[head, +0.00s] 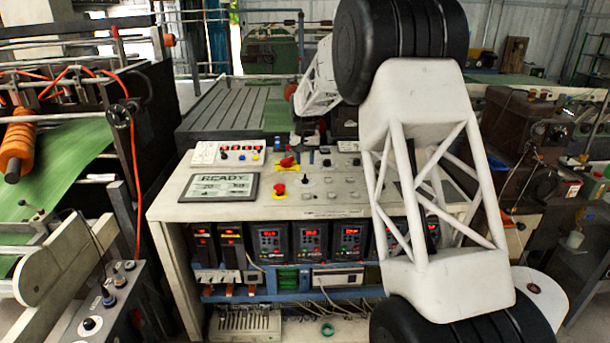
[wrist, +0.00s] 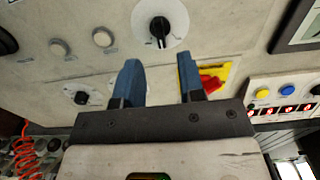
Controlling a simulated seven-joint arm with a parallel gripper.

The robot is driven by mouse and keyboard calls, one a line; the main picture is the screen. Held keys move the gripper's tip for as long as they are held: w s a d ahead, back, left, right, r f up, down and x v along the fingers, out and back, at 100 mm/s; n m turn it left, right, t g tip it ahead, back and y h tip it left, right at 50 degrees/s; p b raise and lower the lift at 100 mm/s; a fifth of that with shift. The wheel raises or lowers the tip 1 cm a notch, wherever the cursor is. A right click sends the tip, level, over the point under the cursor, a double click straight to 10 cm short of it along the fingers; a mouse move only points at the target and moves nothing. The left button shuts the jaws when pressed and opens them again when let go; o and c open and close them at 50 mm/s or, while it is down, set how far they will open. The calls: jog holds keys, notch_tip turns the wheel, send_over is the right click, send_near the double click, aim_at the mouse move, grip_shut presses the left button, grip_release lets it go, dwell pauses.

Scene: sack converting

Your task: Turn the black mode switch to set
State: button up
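The black mode switch (head: 305,179) is a small dark knob on the pale top of the control desk. In the wrist view the knob (wrist: 159,27) sits on a round white dial, its white pointer mark toward the gripper side. The dial's lettering is too small to read. My gripper (wrist: 158,63) is open and empty, with two blue fingers spread apart. In the wrist view the switch lies beyond the fingertips, centred on the gap between them and apart from them. In the head view the gripper is small, over the desk's far part.
A red handle on a yellow plate (wrist: 214,76) lies close beside one finger. A red mushroom button (head: 279,190), a READY display (head: 220,187), a button box (head: 228,153) and pale buttons (wrist: 102,37) share the desk. Another small black knob (wrist: 82,97) is nearby.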

aim_at(305, 176)
jog(key=shift+f, duration=3.15)
grip_shut()
